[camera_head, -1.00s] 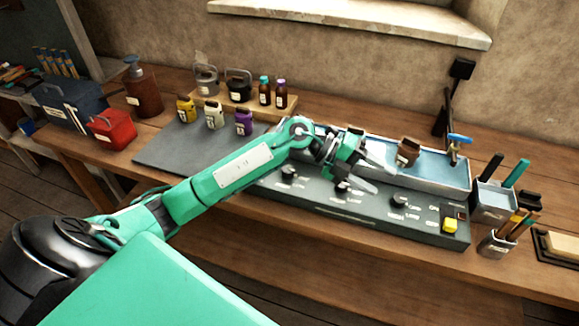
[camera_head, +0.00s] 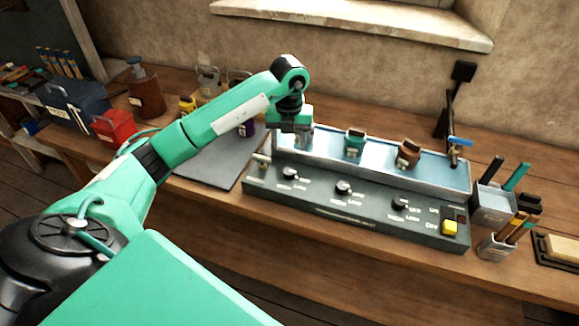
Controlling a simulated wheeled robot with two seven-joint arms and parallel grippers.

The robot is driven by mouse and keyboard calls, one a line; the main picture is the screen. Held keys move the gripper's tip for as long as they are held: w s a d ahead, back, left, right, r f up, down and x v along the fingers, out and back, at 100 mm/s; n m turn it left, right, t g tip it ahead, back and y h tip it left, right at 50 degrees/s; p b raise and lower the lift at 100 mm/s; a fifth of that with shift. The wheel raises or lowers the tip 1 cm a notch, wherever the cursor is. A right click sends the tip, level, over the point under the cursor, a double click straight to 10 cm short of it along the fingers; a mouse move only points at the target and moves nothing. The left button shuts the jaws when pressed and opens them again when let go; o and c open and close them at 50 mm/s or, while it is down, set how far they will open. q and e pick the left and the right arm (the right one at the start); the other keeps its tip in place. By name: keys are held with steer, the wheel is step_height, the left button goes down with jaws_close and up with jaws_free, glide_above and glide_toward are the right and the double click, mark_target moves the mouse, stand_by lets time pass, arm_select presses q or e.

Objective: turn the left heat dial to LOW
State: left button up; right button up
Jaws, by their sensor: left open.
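The dark control panel (camera_head: 320,206) runs along the front of a long metal water trough. The left heat dial (camera_head: 289,173) is a black knob near the panel's left end, with small pale labels around it. Its pointer is too small to read surely. A middle dial (camera_head: 342,187) and a right dial (camera_head: 399,202) sit farther right. My left gripper (camera_head: 297,138) is open and empty, pointing down over the trough's left end, above and behind the left dial and apart from it. Its fingers are partly hidden. My right gripper is out of view.
A teal jar (camera_head: 355,143) and a brown jar (camera_head: 408,153) stand at the trough (camera_head: 450,174). A yellow button (camera_head: 450,227) is at the panel's right end. A small pale fitting (camera_head: 262,159) rises at its left end. A pen cup (camera_head: 497,246) stands right.

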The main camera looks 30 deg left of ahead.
mark_target(289, 171)
arm_select(q)
step_height(289, 171, down, 10)
steer(key=shift+f+p, duration=0.25)
steer(key=shift+p, duration=0.95)
steer(key=c, duration=1)
